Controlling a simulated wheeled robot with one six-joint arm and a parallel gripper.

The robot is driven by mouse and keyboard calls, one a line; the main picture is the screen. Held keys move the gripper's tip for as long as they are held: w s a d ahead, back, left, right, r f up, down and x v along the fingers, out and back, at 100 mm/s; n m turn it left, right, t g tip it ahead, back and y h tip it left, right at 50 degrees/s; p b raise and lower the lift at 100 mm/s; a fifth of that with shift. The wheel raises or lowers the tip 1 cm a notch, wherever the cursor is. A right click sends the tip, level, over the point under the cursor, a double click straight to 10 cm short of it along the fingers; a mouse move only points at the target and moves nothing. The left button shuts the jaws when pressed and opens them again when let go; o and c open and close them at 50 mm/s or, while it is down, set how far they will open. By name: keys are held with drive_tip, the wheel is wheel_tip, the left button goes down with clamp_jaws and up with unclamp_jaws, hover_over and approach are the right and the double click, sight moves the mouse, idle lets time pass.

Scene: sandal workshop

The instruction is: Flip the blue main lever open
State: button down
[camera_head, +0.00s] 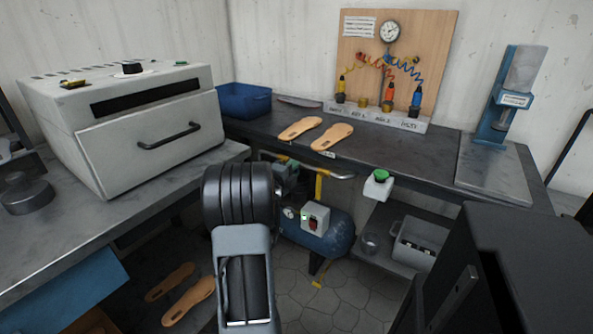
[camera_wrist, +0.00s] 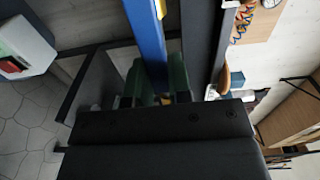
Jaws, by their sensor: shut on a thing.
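The blue main lever (camera_wrist: 148,38) is a long flat blue bar in the wrist view, running from the top edge down between the green fingers of my gripper (camera_wrist: 156,84). My gripper is shut on it, with a finger on each side. In the head view, my gripper (camera_head: 287,177) is partly hidden behind my dark arm, just under the front edge of the back bench. I cannot make out the lever there. Its pivot and whether the valve is open or closed are not clear.
A yellow pipe (camera_head: 319,186) stands by a blue compressor tank (camera_head: 335,237) with a switch box (camera_head: 315,217). A green button box (camera_head: 378,185) hangs at the bench edge. A grey oven (camera_head: 150,140) stands left. Two sandal soles (camera_head: 332,137) lie on the bench (camera_head: 395,160).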

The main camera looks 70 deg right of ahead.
idle(0.3)
drive_tip(key=c, duration=1)
unclamp_jaws()
drive_tip(key=shift+c, duration=0.2)
drive_tip(key=shift+a, duration=0.1)
drive_tip(key=p+v, duration=0.1)
drive_tip(key=v, duration=1.2)
drive_tip(key=shift+a, duration=0.3)
